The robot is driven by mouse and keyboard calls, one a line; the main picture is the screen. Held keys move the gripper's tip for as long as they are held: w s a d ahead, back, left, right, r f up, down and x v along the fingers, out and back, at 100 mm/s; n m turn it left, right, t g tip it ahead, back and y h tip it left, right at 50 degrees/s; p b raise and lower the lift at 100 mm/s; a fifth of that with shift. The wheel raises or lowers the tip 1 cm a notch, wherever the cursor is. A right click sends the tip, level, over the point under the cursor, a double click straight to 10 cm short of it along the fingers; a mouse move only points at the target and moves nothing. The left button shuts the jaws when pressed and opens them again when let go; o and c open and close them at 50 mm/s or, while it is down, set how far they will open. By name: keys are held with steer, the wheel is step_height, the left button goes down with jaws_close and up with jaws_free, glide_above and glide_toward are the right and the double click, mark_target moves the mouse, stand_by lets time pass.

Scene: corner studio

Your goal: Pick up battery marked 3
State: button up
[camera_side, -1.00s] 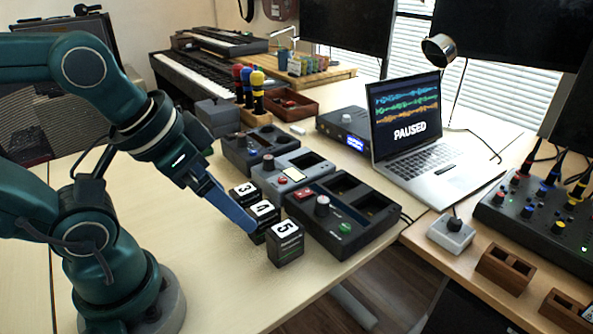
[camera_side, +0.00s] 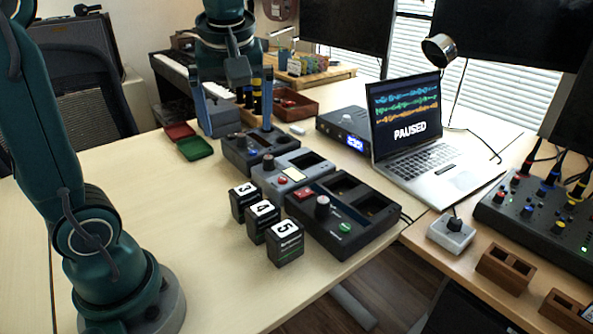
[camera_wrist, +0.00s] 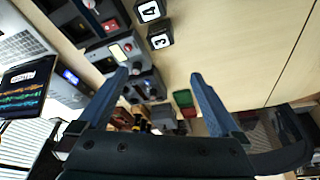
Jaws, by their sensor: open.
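The battery marked 3 (camera_side: 243,202) stands upright on the pale table, a dark block with a white numbered top, at the far end of a short row. In the wrist view the same battery 3 (camera_wrist: 160,41) is above the picture's middle, beyond my fingertips. The battery marked 4 (camera_side: 263,219) and the battery marked 5 (camera_side: 286,245) stand nearer the side camera. My gripper (camera_side: 237,132) is open and empty, well behind the batteries, by the far charger. Its two blue fingers also show spread apart in the wrist view (camera_wrist: 160,75).
Three charger units, near (camera_side: 343,225), middle (camera_side: 290,172) and far (camera_side: 254,148), line the table right of the batteries. A red tray (camera_side: 179,131) and a green tray (camera_side: 195,148) lie to the left of my gripper. A laptop (camera_side: 430,160) stands right. The table left of the batteries is clear.

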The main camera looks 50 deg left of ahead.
mark_target(245, 189)
steer(key=w+a+f+n+g+y, duration=0.1)
steer(key=w+a+n+g, duration=0.1)
steer(key=a+n, duration=0.25)
steer(key=shift+n, duration=0.25)
steer(key=f, duration=1.5)
steer(key=shift+w+d, duration=0.1)
steer(key=shift+d, duration=0.1)
steer(key=shift+x, duration=2.7)
steer(key=shift+w, duration=0.15)
jaws_close()
steer(key=shift+r, duration=0.1)
